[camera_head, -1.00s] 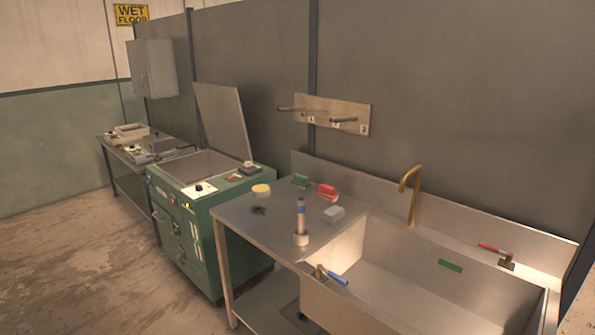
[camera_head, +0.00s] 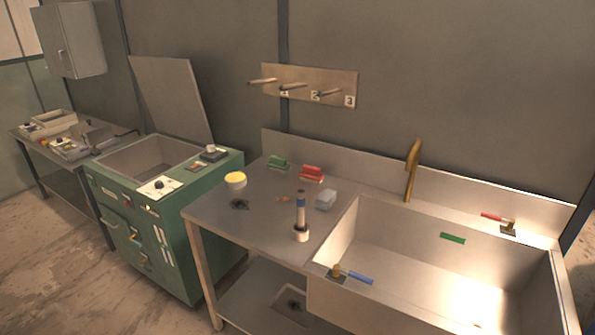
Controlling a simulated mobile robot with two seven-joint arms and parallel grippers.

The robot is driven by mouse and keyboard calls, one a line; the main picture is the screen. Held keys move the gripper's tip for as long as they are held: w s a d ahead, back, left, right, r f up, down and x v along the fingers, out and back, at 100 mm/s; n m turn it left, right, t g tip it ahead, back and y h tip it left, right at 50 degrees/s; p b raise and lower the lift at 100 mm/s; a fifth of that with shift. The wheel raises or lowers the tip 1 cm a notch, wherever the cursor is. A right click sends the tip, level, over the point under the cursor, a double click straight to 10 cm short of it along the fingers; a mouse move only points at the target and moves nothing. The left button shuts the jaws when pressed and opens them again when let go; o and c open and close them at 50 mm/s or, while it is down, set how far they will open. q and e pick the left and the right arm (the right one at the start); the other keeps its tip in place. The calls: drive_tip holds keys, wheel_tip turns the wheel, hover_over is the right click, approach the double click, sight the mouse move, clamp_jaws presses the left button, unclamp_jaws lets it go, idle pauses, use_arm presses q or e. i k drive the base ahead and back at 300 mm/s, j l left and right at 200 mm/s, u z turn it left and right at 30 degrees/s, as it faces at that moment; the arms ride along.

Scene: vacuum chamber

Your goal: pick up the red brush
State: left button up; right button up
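The red brush (camera_head: 312,173) lies at the back of the steel counter, in front of the backsplash. A green brush (camera_head: 278,163) lies just to its left. A grey block (camera_head: 326,199) sits in front of it, to the right. Neither of my grippers shows in the head view.
A bottle-like item in a pale holder (camera_head: 301,220) stands near the counter's front. A yellow-topped tub (camera_head: 235,180) is at the left. The sink (camera_head: 400,270) lies right, with a brass tap (camera_head: 412,170), a blue-handled tool (camera_head: 352,276) and a red-handled tool (camera_head: 500,222).

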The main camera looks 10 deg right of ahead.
sight(309, 174)
drive_tip(key=i+j, duration=0.2)
drive_tip(key=j, duration=0.15)
drive_tip(key=i+j, duration=0.15)
drive_tip(key=j, duration=0.2)
drive_tip(key=i+j, duration=0.2)
drive_tip(key=j, duration=0.15)
drive_tip(key=i+j, duration=0.2)
drive_tip(key=i+j+z, duration=0.1)
drive_tip(key=j, duration=0.35)
drive_tip(key=i+j, duration=0.25)
drive_tip(key=j, duration=0.1)
